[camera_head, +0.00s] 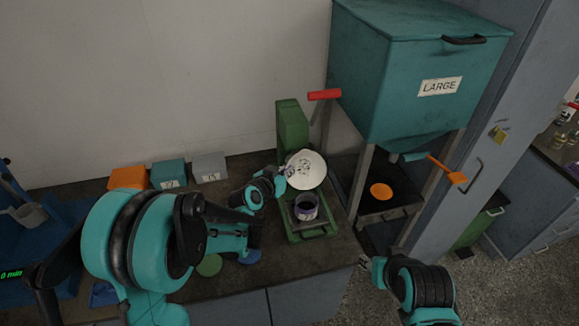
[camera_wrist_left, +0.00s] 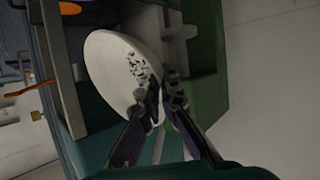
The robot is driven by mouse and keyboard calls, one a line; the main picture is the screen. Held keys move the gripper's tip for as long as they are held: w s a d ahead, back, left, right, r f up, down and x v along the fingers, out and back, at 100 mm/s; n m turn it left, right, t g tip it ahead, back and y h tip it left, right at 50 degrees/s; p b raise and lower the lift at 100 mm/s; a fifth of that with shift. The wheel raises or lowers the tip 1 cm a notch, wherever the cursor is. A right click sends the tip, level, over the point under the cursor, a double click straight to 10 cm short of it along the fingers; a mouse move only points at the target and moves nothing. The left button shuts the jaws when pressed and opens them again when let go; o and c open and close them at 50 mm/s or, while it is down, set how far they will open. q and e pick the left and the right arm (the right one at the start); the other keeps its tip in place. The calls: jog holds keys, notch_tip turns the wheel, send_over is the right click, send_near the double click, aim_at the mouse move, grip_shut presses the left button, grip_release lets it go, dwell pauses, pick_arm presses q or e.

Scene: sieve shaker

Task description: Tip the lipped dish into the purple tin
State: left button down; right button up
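The white lipped dish (camera_head: 312,175) is held by its left edge in my left gripper (camera_head: 287,170), tilted so its inside faces the head camera. Dark specks lie on its inner face. In the left wrist view the dish (camera_wrist_left: 108,75) is large, with the fingertips (camera_wrist_left: 162,90) closed on its rim. The purple tin (camera_head: 306,209) stands upright on the green stand below the dish, its mouth uncovered in the head view. I cannot make out the tin in the wrist view. My right gripper (camera_head: 366,264) is low at the right of the bench, mostly hidden by its wrist.
A green stand (camera_head: 292,128) rises behind the tin. The large teal hopper (camera_head: 410,75) with a red handle (camera_head: 324,95) stands to the right. Orange, teal and grey boxes (camera_head: 168,174) line the wall. Green and blue discs (camera_head: 209,265) lie on the bench front.

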pick_arm(q)
jog(key=shift+w+a+n+g+p, duration=0.1)
jog(key=shift+w+n+g+p, duration=0.25)
jog(key=shift+g, duration=0.25)
jog(key=shift+w+a+r+n+g+p, duration=0.2)
jog(key=shift+w+n+g+p, duration=0.25)
jog(key=shift+g+p, duration=0.55)
jog(key=shift+w+f+n+g+p, duration=0.3)
jog(key=shift+w+f+g+p, duration=0.2)
jog(key=shift+g, duration=0.4)
